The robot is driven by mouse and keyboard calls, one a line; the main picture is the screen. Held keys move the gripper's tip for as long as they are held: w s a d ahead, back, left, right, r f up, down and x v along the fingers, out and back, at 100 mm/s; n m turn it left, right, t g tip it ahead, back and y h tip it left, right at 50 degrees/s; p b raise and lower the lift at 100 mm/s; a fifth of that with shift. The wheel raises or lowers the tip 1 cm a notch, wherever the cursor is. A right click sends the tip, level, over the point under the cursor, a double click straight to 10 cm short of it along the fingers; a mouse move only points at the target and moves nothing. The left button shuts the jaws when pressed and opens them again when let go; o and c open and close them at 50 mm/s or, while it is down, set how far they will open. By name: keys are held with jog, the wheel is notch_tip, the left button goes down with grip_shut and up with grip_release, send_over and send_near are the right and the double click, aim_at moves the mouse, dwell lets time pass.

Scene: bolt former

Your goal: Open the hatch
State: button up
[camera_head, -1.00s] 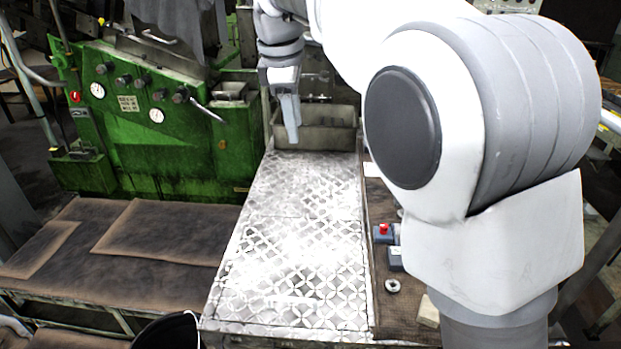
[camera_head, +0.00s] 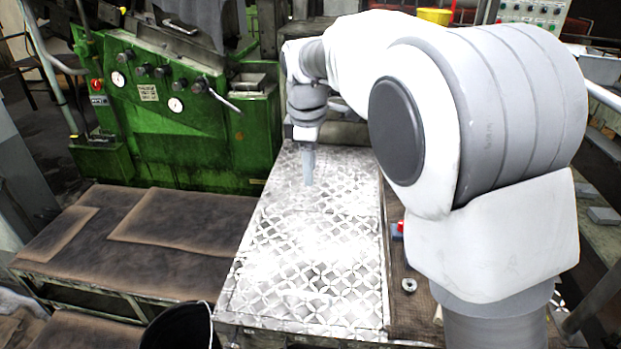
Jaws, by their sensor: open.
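A dark grey panel (camera_head: 205,18) with a small curved metal handle (camera_head: 182,28) beside it is at the top of the green machine; this may be the hatch, but I cannot tell for sure. Its upper part is cut off by the frame edge. My gripper (camera_head: 309,181) points down over the far part of the patterned metal plate, to the right of the green machine and well apart from the handle. It is open with nothing seen between its fingers, which show nearly edge-on and overlap.
The green machine (camera_head: 225,145) has gauges, knobs and a protruding lever (camera_head: 225,101). The patterned metal plate (camera_head: 315,255) is clear. A brown-topped low bench (camera_head: 185,215) lies left, a black bucket (camera_head: 178,328) in front. A red button (camera_head: 400,226) and a nut (camera_head: 409,285) are right.

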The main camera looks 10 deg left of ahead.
jog(key=shift+x, duration=1.9)
grip_shut()
jog(key=c, duration=0.7)
grip_release()
jog(key=o, duration=0.7)
jog(key=v, duration=1.7)
jog(key=shift+r, duration=0.25)
